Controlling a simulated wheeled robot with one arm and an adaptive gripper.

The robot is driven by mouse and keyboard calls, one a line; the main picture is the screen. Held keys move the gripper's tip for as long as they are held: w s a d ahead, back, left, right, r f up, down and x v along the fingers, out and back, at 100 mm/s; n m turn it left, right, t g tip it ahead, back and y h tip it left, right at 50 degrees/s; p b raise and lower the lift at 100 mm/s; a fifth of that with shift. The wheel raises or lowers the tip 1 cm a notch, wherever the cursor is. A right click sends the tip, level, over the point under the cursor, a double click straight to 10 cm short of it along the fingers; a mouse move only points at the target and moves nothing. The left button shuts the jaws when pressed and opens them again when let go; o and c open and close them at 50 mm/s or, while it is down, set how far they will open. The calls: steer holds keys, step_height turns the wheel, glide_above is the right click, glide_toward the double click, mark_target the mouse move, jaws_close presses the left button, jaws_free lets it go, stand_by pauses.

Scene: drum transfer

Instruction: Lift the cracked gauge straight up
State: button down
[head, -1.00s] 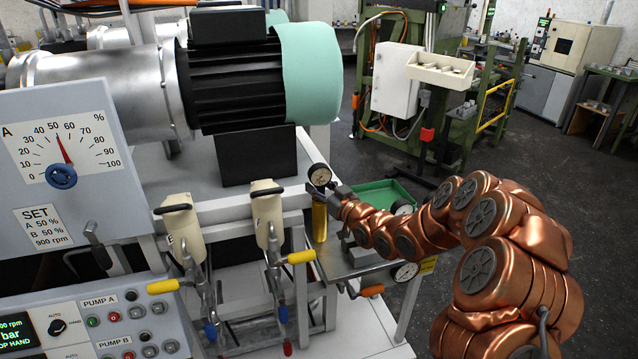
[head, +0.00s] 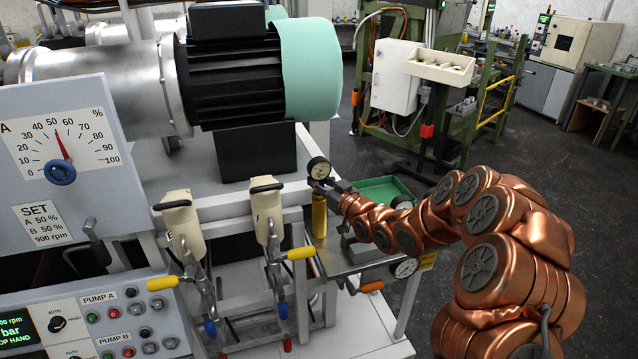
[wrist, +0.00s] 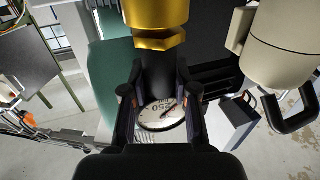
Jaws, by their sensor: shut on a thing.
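The gauge (head: 319,168), a round white dial with a dark rim, stands upright above a brass cylinder (head: 319,217) at the front edge of the machine bench. My gripper (head: 325,187) is shut on the gauge from the right, just below its dial. In the wrist view the dial (wrist: 160,114) shows between my two fingers, with a "250" marking and a dark reddish needle. The brass part (wrist: 156,15) fills the top of that view. A crack cannot be made out. Whether the gauge is clear of the brass cylinder cannot be told.
A cream-handled valve (head: 267,213) stands left of my gripper. A green tray (head: 378,187) lies behind my arm, and another gauge (head: 405,267) shows below it. The motor with its teal cover (head: 310,70) rises behind; open air is above the gauge.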

steer(key=shift+r+b, duration=0.7)
steer(key=shift+r, duration=0.8)
steer(key=s+d+r+b, duration=0.2)
steer(key=s+b, duration=0.4)
steer(key=s, duration=0.9)
steer(key=shift+s+d, duration=0.35)
steer(key=shift+d, duration=0.15)
